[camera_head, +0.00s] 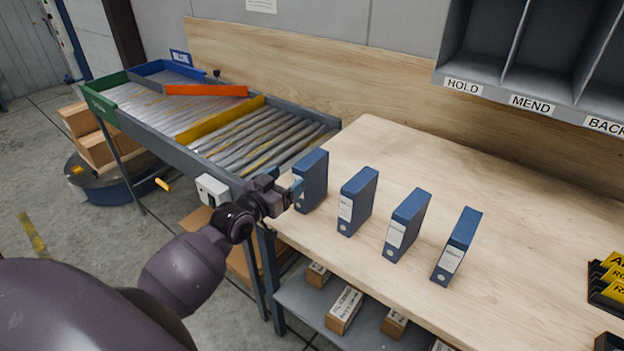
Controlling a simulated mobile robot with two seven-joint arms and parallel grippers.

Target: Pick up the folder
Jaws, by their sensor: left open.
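Several blue folders stand upright in a row on the wooden table. The leftmost folder (314,180) is at the table's left edge, partly hidden by my left gripper. To its right stand a second folder (358,201), a third folder (407,225) and, at the right end, a fourth folder (457,246). Their white labels face the front. My left gripper (296,186) is open at the front of the leftmost folder. I cannot tell whether its fingers touch the folder or go around it. My right gripper is not in view.
A roller conveyor (230,138) with coloured side rails stands left of the table (530,215). Grey pigeonholes (540,50) hang at the upper right. Black and yellow holders (610,285) stand at the right edge. Boxes (344,309) lie on the shelf below. The table's middle is clear.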

